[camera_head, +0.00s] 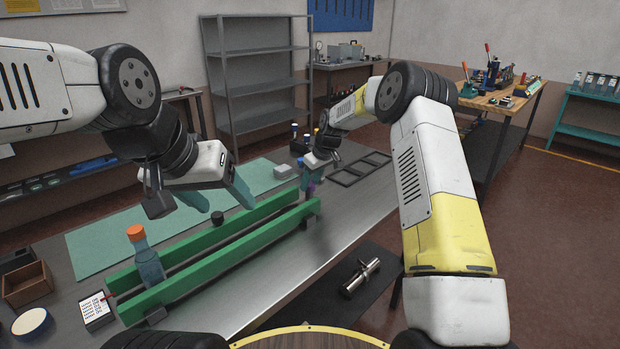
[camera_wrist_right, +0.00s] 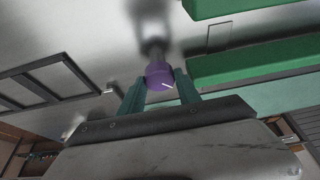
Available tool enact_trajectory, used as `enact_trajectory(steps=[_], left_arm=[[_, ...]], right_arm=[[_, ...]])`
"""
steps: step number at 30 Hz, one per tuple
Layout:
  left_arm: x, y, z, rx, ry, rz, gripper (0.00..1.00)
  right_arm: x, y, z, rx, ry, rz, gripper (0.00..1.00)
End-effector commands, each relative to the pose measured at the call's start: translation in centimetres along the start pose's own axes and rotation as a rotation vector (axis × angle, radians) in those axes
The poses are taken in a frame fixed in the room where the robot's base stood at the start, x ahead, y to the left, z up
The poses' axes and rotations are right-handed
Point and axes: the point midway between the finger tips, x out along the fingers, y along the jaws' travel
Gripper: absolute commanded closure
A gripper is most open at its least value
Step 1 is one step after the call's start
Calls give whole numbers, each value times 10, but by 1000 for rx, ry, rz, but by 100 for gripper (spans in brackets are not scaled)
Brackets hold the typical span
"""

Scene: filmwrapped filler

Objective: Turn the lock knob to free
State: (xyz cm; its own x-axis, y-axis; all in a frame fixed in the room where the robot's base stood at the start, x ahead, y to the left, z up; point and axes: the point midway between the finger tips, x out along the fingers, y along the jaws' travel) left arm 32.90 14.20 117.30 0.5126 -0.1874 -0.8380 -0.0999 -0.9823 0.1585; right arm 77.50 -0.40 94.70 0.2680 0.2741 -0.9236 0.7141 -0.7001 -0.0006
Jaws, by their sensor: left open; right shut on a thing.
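The lock knob is purple with a white line on its face, seen between my right gripper's fingers in the right wrist view (camera_wrist_right: 159,76). In the head view the knob (camera_head: 311,188) shows only as a small purple patch at the far end of the green rails. My right gripper (camera_wrist_right: 160,88) is shut on the knob, with a teal finger on each side. It also shows in the head view (camera_head: 308,180).
Two parallel green rails (camera_head: 226,256) run along the metal bench (camera_head: 262,303). A bottle with an orange cap (camera_head: 146,258) stands between them at the near end. A black frame tray (camera_head: 360,168) lies right of the knob. A wooden box (camera_head: 27,284) sits at left.

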Motion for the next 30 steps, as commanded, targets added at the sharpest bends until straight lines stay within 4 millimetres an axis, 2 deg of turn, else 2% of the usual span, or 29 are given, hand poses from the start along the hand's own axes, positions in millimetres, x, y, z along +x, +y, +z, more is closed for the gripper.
enact_trajectory(steps=[18, 30], left_arm=[[0, 0, 0, 0, 0, 0, 35], [0, 0, 0, 0, 0, 0, 35]], right_arm=[[1, 4, 0, -513, -1, -214, 100], [1, 5, -1, -697, -3, -289, 100]])
